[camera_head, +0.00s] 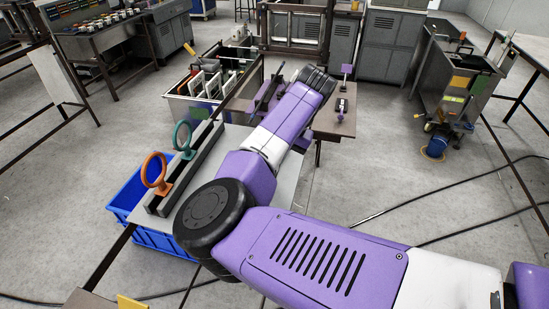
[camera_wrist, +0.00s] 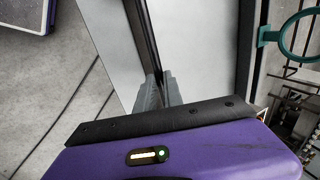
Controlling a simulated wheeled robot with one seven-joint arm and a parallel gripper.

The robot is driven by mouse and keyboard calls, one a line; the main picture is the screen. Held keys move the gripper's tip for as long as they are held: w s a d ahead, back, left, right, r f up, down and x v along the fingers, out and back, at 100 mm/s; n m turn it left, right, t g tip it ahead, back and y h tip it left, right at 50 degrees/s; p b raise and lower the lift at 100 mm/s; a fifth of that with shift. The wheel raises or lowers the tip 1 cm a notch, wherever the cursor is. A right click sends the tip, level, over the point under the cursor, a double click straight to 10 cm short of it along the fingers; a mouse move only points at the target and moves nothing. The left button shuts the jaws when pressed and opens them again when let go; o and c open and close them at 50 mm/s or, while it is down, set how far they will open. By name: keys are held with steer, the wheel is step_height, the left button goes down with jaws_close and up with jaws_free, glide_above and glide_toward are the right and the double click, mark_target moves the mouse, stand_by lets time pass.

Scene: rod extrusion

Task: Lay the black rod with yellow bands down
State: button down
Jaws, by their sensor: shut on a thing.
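The black rod (camera_wrist: 150,35) shows in the wrist view as a long dark bar, running from the top edge down to my gripper. My gripper (camera_wrist: 153,93) has its grey fingertips closed around it over a pale grey plate. The yellow bands cannot be made out. The rod's far end is outside the wrist view, and I cannot tell whether the rod touches anything below. In the head view my purple arm hides the fingers and the held part of the rod.
A teal ring (camera_head: 182,136) and an orange ring (camera_head: 154,171) stand on a dark rail left of my arm. A blue crate (camera_head: 158,240) is below them. A bin with white parts (camera_head: 213,84) and a small table (camera_head: 334,122) stand beyond. Cables cross the floor at right.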

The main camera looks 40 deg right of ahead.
steer(key=c, duration=1.4)
jaws_free()
steer(key=b+v, duration=0.1)
steer(key=v, duration=0.6)
steer(key=shift+s+d+r, duration=0.1)
steer(key=shift+r, duration=0.25)
